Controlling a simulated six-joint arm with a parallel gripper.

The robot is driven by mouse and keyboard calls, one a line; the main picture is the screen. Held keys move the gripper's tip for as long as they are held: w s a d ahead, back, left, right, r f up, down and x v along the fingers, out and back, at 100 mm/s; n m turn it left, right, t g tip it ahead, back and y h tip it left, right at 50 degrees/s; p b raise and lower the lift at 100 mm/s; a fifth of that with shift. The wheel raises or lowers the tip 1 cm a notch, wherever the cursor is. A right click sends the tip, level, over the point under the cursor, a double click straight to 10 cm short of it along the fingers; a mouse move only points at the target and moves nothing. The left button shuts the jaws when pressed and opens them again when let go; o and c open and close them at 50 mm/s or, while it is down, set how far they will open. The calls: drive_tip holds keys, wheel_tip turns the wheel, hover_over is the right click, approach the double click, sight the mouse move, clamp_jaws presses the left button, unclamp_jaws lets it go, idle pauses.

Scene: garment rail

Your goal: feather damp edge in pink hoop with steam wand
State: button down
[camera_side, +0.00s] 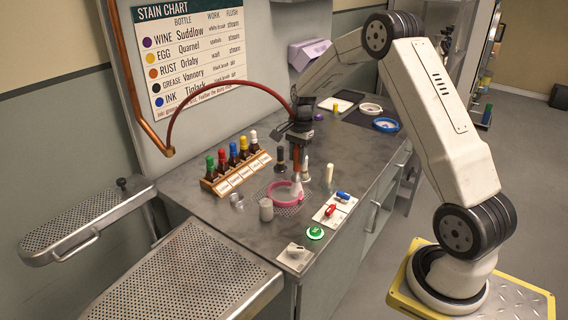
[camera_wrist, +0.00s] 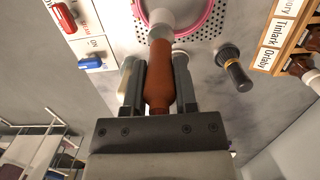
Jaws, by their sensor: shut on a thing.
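My gripper (camera_side: 299,141) is shut on the brown handle of the steam wand (camera_side: 296,158), and both fingers show along it in the wrist view (camera_wrist: 157,72). The wand (camera_wrist: 159,90) points down, its pale nozzle over or at the pink hoop (camera_side: 273,200). I cannot tell whether the nozzle touches the cloth. The pink hoop lies on a perforated patch of the counter; it also shows in the wrist view (camera_wrist: 209,22), partly cut off. Its pale cloth is mostly hidden, and no damp edge can be made out. A red hose (camera_side: 215,87) arches from the wall pipe to the wand.
A rack of colour-capped bottles (camera_side: 237,172) stands left of the hoop. A grey cup (camera_side: 266,210), a pale bottle (camera_side: 329,174) and a red-and-blue switch panel (camera_side: 335,206) are close by. A blue hoop (camera_side: 386,125) lies at the back right.

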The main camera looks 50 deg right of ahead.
drive_tip(key=shift+w, duration=0.15)
drive_tip(key=shift+w+d, duration=0.2)
drive_tip(key=shift+w, duration=0.3)
drive_tip(key=shift+w+d, duration=0.15)
drive_tip(key=shift+w, duration=0.35)
drive_tip(key=shift+r, duration=0.1)
wheel_tip(320, 180, up, 7)
idle(0.8)
drive_tip(key=shift+w+a, duration=0.1)
idle(0.4)
